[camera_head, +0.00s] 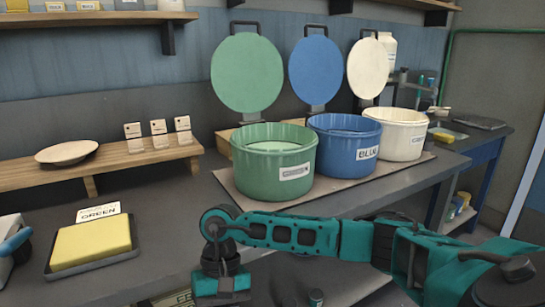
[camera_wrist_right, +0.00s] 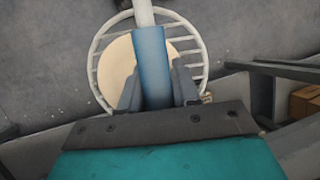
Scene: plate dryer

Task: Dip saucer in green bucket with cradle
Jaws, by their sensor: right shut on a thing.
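The green bucket (camera_head: 273,165) stands open on the bench mat, its green round lid (camera_head: 247,73) upright behind it. In the right wrist view, my right gripper (camera_wrist_right: 156,88) is shut on the blue handle (camera_wrist_right: 150,60) of a white, round wire cradle (camera_wrist_right: 98,52). A cream saucer (camera_wrist_right: 120,62) shows within the cradle's ring, partly hidden by the handle. In the head view my right arm reaches across in front of the buckets; its gripper and the cradle are not seen there. My left gripper is not in view.
A blue bucket (camera_head: 345,150) and a white bucket (camera_head: 397,138) stand open right of the green one. A yellow sponge-like block (camera_head: 90,243) sits in a dark tray at front left.

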